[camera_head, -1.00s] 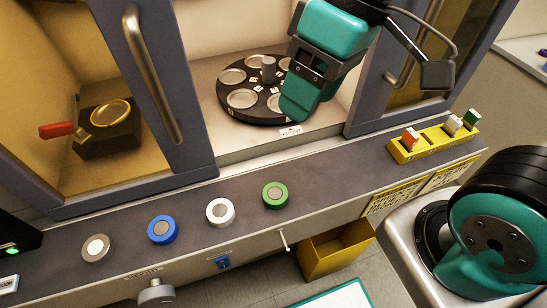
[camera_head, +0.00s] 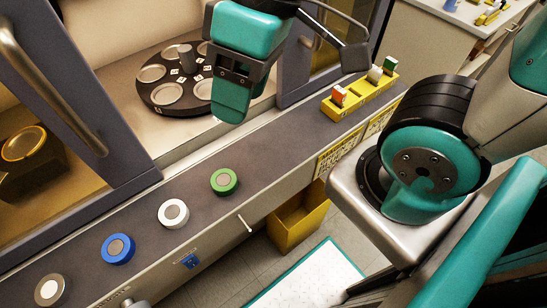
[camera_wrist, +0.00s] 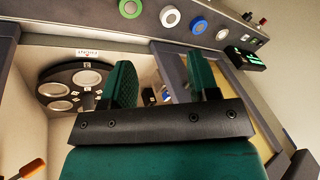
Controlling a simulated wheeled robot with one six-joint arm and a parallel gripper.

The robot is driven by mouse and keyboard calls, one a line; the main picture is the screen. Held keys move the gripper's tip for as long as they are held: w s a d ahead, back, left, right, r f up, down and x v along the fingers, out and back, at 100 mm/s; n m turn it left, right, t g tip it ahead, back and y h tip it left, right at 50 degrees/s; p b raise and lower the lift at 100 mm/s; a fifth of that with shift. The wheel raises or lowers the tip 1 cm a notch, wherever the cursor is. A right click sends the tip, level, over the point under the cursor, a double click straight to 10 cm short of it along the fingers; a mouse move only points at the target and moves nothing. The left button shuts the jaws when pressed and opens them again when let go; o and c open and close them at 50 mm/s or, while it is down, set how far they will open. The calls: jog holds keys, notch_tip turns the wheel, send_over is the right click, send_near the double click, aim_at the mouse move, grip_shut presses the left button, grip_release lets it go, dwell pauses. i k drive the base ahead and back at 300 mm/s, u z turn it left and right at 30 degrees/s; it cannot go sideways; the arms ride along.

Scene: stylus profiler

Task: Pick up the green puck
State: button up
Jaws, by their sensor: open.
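The green puck (camera_head: 224,181), a short cylinder with a grey metal disc on top, lies on the grey front ledge. It is the rightmost in a row with a white puck (camera_head: 173,213), a blue puck (camera_head: 118,248) and a grey-and-white puck (camera_head: 51,290). In the wrist view the green puck (camera_wrist: 130,8) is at the top edge, beyond the fingers. My gripper (camera_head: 230,118) is above the ledge's back edge, in front of the carousel and apart from the puck. In the wrist view its teal fingers (camera_wrist: 164,84) stand apart with nothing gripped between them.
A black carousel (camera_head: 152,97) with round seats stands in the open chamber behind. Sliding doors with bar handles (camera_head: 55,85) flank the opening. A yellow rack (camera_head: 356,101) with small coloured blocks sits right on the ledge. A yellow bin (camera_head: 297,222) stands below. The ledge around the green puck is clear.

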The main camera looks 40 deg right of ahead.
aim_at(223, 182)
jog(key=u, duration=0.05)
jog(key=k, duration=1.05)
jog(key=z, duration=0.55)
jog(key=i, duration=0.35)
